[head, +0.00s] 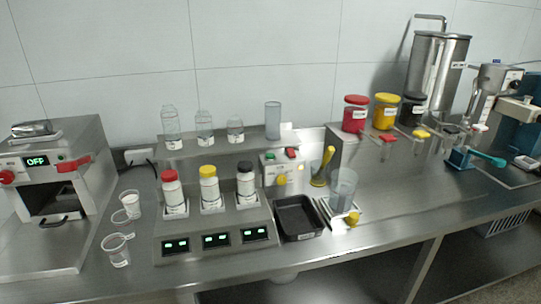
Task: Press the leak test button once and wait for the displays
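A steel stand (212,221) in the middle of the bench holds three white bottles: one with a red cap (170,189), one with a yellow cap (209,186) and one with a black cap (245,180). Three small displays on its front, left (176,246), middle (216,240) and right (255,234), are lit green; their characters are too small to read. I cannot read which is the leak test button. Neither gripper is in view.
A machine reading OFF (37,161) stands at left. Clear cups (117,250) stand beside the stand. A black tray (299,217) and a clear beaker (343,187) lie to its right. Lidded jars (355,114) and a steel tank (437,75) are further right. The bench's front strip is clear.

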